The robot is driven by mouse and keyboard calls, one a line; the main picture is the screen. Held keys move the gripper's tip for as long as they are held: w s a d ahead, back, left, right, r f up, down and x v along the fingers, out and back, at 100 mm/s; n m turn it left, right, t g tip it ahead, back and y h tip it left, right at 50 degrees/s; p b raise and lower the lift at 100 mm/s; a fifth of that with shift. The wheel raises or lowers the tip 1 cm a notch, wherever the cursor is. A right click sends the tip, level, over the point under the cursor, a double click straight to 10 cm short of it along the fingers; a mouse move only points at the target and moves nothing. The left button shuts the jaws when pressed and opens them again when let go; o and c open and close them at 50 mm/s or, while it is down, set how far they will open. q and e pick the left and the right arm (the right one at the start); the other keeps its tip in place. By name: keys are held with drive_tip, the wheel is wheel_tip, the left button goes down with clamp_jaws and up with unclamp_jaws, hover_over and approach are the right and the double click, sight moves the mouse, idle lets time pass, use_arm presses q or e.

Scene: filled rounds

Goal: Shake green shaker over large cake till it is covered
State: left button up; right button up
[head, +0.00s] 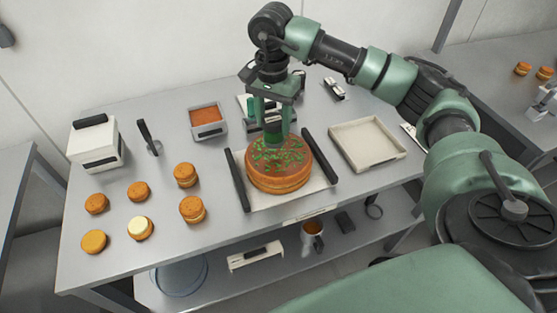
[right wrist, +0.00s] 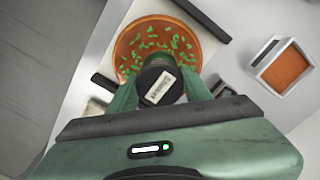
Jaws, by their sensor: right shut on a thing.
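The large cake (head: 277,183) is round and brown and sits on a light board with dark handles near the middle of the table. Green bits lie scattered over much of its top, with brown showing between them; it also shows in the right wrist view (right wrist: 128,52). My right gripper (head: 272,128) is shut on the green shaker (head: 273,134) and holds it over the back part of the cake. In the right wrist view the shaker (right wrist: 160,82) shows its dark end with a pale label, between the fingers (right wrist: 158,90). My left gripper is not in view.
Several small cakes (head: 185,175) stand at the left of the table, one with a pale top. A tray of orange-brown filling (head: 206,118), a white box (head: 97,145) and an empty pale tray (head: 367,142) stand around. A mug (head: 312,228) is on the lower shelf.

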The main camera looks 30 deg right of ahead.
drive_tip(key=shift+r, duration=0.15)
drive_tip(key=shift+r+p, duration=1.4)
drive_tip(key=shift+r, duration=0.95)
